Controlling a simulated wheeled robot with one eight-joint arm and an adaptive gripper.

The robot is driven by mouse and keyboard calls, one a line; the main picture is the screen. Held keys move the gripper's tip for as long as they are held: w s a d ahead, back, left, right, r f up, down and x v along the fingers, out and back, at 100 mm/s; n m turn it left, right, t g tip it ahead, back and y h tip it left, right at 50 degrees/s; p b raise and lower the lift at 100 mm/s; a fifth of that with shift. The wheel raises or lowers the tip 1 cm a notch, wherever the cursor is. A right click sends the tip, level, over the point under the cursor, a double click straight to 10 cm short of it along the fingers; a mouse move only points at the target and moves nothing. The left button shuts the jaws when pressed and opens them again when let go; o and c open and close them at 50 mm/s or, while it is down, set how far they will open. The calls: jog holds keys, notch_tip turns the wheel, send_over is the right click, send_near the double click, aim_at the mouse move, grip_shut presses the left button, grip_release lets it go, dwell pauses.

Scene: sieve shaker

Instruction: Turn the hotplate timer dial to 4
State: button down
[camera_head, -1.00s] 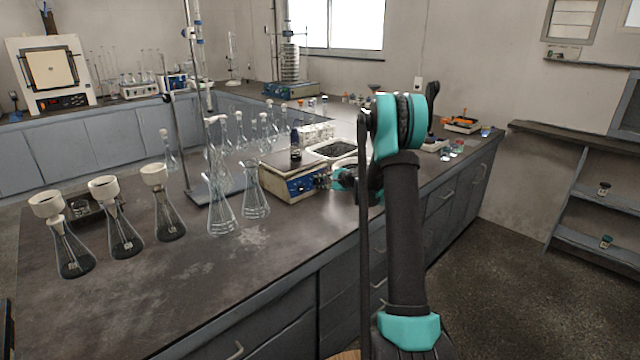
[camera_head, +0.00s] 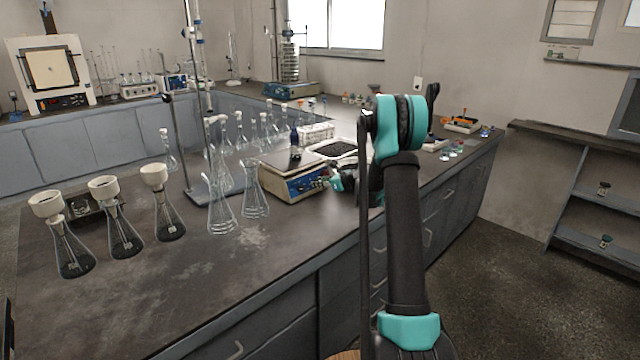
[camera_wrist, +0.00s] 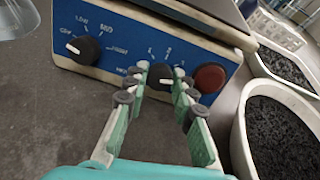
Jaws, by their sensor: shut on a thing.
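The hotplate (camera_head: 285,184) has a pale top and a blue front panel; the panel fills the top of the wrist view (camera_wrist: 125,62). The timer dial (camera_wrist: 158,79) is a black knob with a white mark, ringed by small numbers too blurred to read surely. My gripper (camera_wrist: 161,84) is shut on this dial, one finger on each side, and partly hides it. In the head view, my gripper (camera_head: 335,181) is at the panel's right part, mostly hidden by my arm. A second black dial (camera_wrist: 84,49), marked LOW, MED, HIGH, stands left of it.
A dark red round knob or lamp (camera_wrist: 209,78) is close to the right finger. White containers of dark grains (camera_wrist: 246,128) stand at the right. Glass flasks (camera_head: 255,195) stand left of the hotplate. The bench front is clear.

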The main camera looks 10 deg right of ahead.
jog(key=shift+s+m, duration=0.1)
jog(key=shift+m, duration=1.6)
jog(key=c, duration=1.3)
grip_release()
jog(key=shift+o, duration=0.2)
jog(key=shift+d, duration=0.1)
jog(key=v, duration=1.2)
